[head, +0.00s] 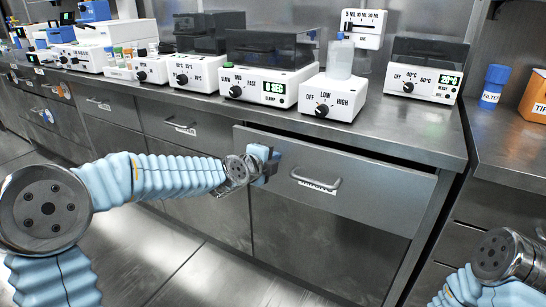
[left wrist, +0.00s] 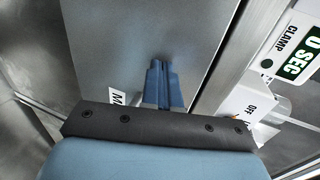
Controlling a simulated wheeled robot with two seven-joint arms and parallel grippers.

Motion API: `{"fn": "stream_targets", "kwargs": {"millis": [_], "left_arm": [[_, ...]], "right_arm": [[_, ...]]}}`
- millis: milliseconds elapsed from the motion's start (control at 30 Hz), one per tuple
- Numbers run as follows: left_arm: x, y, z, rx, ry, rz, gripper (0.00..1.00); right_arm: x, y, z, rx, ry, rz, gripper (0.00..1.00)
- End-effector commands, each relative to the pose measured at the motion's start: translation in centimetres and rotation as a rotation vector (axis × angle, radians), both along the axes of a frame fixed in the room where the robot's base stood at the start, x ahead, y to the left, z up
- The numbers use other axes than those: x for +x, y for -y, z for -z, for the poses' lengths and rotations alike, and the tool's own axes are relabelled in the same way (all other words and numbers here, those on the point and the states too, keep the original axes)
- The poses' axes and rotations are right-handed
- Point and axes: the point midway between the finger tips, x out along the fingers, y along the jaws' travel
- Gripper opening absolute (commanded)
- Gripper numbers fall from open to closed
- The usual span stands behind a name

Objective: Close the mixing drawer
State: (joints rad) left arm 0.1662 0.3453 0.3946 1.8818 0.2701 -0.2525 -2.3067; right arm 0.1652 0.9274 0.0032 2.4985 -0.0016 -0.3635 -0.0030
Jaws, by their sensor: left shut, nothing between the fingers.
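The mixing drawer (head: 372,193) is a wide grey metal drawer under the counter, with a bar handle (head: 316,183) and a small white label below it. Its front stands out slightly from the cabinet. My left gripper (head: 268,164) is shut and empty, in front of the drawer's left part, left of the handle. In the left wrist view the blue fingers (left wrist: 160,86) are together, pointing at the drawer front (left wrist: 135,45). Whether they touch it I cannot tell. A label edge with an "M" shows beside them. My right gripper is out of view.
Several devices stand on the counter (head: 415,132) above, including a stirrer with a dial (head: 322,97) and a "0 SEC" unit (head: 265,85). Other drawers (head: 185,127) to the left look shut. The floor (head: 215,265) in front is clear.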

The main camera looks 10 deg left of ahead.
Motion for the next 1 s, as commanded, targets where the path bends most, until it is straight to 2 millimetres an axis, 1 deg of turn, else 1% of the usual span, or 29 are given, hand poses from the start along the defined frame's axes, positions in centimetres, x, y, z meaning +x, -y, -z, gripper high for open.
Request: {"fn": "stream_targets", "kwargs": {"millis": [167, 267, 367, 433, 500, 600, 667, 800, 1000], "left_arm": [[0.0, 0.0, 0.0, 0.000, 0.000, 0.000, 0.00], [0.6, 0.2, -0.3, -0.001, 0.000, 0.002, 0.00], [2.4, 0.9, -0.8, -0.003, -0.001, 0.003, 0.00], [4.1, 1.5, -0.8, -0.001, -0.002, 0.003, 0.00], [5.6, 1.9, -0.6, -0.001, -0.001, 0.003, 0.00], [7.3, 2.5, -0.4, 0.000, -0.001, 0.002, 0.00], [8.0, 2.7, -0.2, 0.000, -0.001, 0.002, 0.00], [8.5, 2.8, -0.1, 0.001, 0.001, -0.001, 0.00], [8.5, 2.8, -0.2, 0.000, 0.005, -0.002, 0.00]], "right_arm": [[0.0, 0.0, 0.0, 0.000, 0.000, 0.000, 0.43], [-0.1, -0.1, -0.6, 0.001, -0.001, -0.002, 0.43], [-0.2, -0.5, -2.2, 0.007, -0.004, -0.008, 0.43], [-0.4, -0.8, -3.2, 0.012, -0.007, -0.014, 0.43], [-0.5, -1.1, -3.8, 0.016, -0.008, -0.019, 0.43], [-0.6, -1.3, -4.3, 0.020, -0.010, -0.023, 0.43], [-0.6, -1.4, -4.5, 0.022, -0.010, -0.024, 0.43], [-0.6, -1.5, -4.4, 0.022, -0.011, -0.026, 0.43], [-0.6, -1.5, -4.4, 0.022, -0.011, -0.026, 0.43]]}}
